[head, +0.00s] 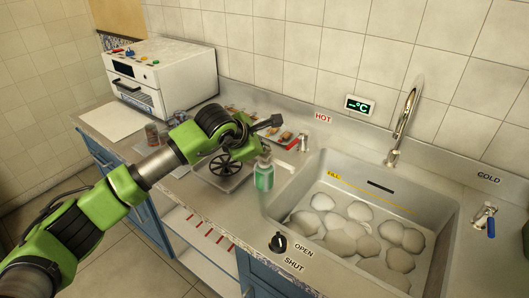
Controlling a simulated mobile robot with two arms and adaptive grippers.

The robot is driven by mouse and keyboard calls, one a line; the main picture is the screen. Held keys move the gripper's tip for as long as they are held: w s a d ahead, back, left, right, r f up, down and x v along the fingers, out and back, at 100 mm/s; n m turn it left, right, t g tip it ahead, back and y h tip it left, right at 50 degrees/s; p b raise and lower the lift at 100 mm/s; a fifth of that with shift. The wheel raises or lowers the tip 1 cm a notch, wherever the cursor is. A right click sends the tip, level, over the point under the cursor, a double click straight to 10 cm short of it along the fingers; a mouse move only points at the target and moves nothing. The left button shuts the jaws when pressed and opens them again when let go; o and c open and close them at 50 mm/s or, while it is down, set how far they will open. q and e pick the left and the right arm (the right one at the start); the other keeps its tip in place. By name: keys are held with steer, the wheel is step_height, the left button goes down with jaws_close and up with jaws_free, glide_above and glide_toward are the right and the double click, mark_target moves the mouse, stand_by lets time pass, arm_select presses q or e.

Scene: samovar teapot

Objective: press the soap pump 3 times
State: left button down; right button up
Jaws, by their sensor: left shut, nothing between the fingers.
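The soap bottle (264,176) is green with a pale pump top. It stands upright on the counter at the left edge of the sink. My left gripper (275,121) is dark, with its fingers shut and empty. I cannot tell the exact gap in depth between the fingers and the pump. Part of my left wrist is close to the pump in the picture. My right gripper is not in view.
The sink (440,207) holds several pale rounded lumps, with a tall faucet (404,125) behind. A black wheel-shaped thing (226,166) lies in a tray left of the bottle. A white oven (162,75) stands at the back left. A black knob (278,242) is on the front edge.

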arm_select(q)
steer(key=shift+a+f, duration=0.1)
steer(key=shift+f, duration=0.3)
steer(key=shift+r, duration=0.1)
steer(key=shift+w+r, duration=0.1)
steer(key=shift+r, duration=1.2)
steer(key=shift+r+p, duration=0.15)
steer(key=shift+p, duration=0.15)
steer(key=shift+r+p, duration=0.75)
steer(key=shift+r, duration=1.65)
